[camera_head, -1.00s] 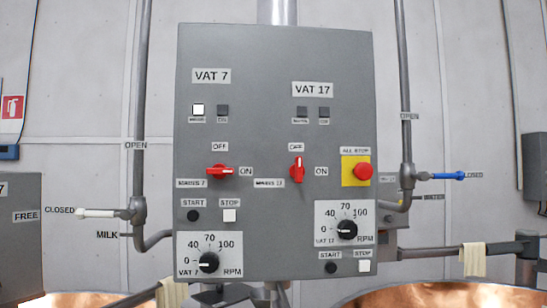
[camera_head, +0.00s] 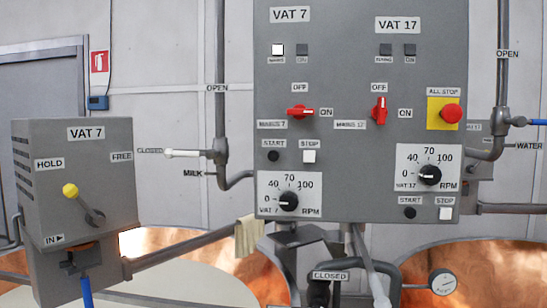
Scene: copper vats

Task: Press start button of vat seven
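The grey control panel (camera_head: 366,130) fills the upper middle and right of the head view. Its left half is labelled VAT 7. The vat 7 start button (camera_head: 273,156) is a small round black button under a START label. A square white stop button (camera_head: 309,156) is just right of it. Above them, the red mains 7 switch (camera_head: 300,112) lies horizontal, toward ON. The left vat 7 lamp (camera_head: 278,49) is white and looks lit. The vat 7 RPM knob (camera_head: 288,201) is below the start button. Neither of my grippers is in view.
A second VAT 7 box (camera_head: 75,190) with a yellow-knobbed lever stands at left. Pipes and a white-handled valve (camera_head: 183,153) run left of the panel. A cloth (camera_head: 249,237) hangs on a rail. Dark pipework and a gauge (camera_head: 443,282) stand below, with copper vats around.

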